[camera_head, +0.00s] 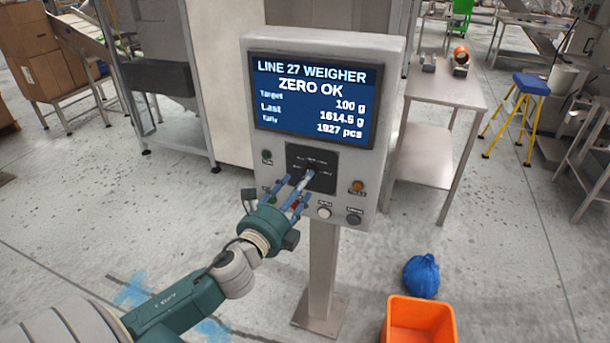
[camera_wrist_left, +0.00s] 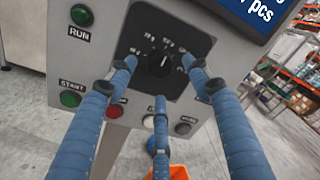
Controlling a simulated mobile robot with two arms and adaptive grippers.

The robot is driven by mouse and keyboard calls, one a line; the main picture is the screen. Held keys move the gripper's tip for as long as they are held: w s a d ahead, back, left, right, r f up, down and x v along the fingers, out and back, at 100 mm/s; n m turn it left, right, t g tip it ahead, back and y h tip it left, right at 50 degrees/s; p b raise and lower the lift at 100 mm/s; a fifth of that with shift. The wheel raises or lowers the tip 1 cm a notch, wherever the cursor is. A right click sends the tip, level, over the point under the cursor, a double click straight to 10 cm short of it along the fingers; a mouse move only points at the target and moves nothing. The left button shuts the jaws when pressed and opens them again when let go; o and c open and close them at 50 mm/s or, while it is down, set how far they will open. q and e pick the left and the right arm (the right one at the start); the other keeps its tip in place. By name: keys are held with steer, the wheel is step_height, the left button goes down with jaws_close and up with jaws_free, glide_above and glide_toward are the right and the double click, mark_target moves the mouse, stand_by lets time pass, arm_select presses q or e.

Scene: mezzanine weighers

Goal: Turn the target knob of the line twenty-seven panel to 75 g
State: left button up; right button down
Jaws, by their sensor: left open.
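The line 27 weigher panel (camera_head: 397,90) stands on a post. Its screen (camera_head: 315,95) reads "ZERO OK", Target 100 g, Last 1614.5 g and 1927 pcs. The target knob (camera_wrist_left: 159,64) is a black dial on a dark square plate (camera_wrist_left: 197,43) with small marks around it. My left gripper (camera_wrist_left: 160,76) is open in front of the knob, with a blue finger to its left, one to its right and one below. I cannot tell whether any finger touches it. In the head view the fingers partly cover the dial plate (camera_head: 325,157). My right gripper is not in view.
Close around the plate are a green RUN button (camera_wrist_left: 81,15), a green START button (camera_wrist_left: 70,99), a red button (camera_wrist_left: 114,111), a black button (camera_wrist_left: 183,129) and an amber light (camera_head: 358,187). An orange bin (camera_head: 420,325) and blue bag (camera_head: 421,276) stand on the floor right of the post.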

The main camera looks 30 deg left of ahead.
arm_select(q)
steer(key=shift+w+a, duration=0.15)
steer(key=shift+w, duration=0.85)
steer(key=shift+w+a, duration=0.15)
steer(key=shift+w, duration=0.85)
steer(key=c, duration=1.2)
steer(key=shift+o, duration=0.2)
steer(key=shift+f+n, duration=0.1)
steer(key=shift+n, duration=0.2)
steer(key=n, duration=0.8)
steer(key=shift+f+t+y+b, duration=0.1)
steer(key=shift+t+y+b, duration=0.2)
steer(key=shift+b, duration=0.1)
steer(key=shift+n, duration=0.4)
